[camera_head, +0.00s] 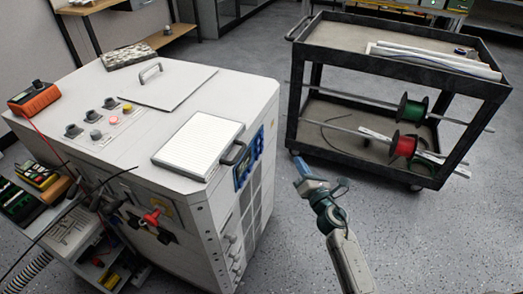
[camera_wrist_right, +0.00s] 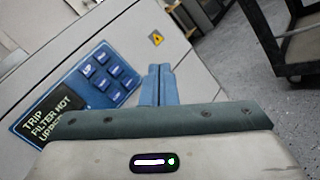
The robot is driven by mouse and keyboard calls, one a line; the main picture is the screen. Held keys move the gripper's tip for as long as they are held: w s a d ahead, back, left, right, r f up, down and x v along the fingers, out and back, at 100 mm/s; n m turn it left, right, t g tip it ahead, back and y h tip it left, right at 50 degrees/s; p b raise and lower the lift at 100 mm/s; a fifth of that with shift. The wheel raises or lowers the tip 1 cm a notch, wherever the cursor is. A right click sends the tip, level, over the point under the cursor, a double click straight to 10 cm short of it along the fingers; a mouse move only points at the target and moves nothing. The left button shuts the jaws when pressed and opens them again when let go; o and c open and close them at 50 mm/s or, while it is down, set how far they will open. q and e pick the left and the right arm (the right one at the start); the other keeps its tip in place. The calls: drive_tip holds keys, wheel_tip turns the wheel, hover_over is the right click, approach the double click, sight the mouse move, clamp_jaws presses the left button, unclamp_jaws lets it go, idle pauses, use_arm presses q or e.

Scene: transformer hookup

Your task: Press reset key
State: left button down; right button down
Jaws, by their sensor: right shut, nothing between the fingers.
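A blue control panel (camera_head: 249,158) is on the right side of the white cabinet. It also shows in the right wrist view (camera_wrist_right: 113,98), with several small dark blue keys (camera_wrist_right: 103,72). The key labels are too small to read surely, so I cannot tell which is the reset key. A dark display (camera_wrist_right: 45,122) beside the keys reads "TRIP" and "FILTER HOT", with a further line partly hidden. My right gripper (camera_head: 298,160) is shut and empty, right of the panel and apart from it. Its blue fingers (camera_wrist_right: 160,68) appear to the right of the keys. My left gripper is not in view.
The white cabinet (camera_head: 190,95) carries knobs, a lidded handle and a white ribbed box (camera_head: 198,143) on top. A black cart (camera_head: 330,130) with spools stands at the right. Speckled floor is clear between them.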

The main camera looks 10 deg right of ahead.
sight(262, 150)
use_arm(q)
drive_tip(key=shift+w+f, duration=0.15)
use_arm(e)
drive_tip(key=w+a, duration=0.5)
drive_tip(key=a, duration=0.2)
drive_tip(key=shift+a, duration=0.15)
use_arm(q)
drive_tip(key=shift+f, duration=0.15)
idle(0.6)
use_arm(e)
drive_tip(key=shift+a, duration=0.1)
idle(1.3)
drive_tip(key=shift+w+a, duration=0.2)
drive_tip(key=shift+a, duration=0.05)
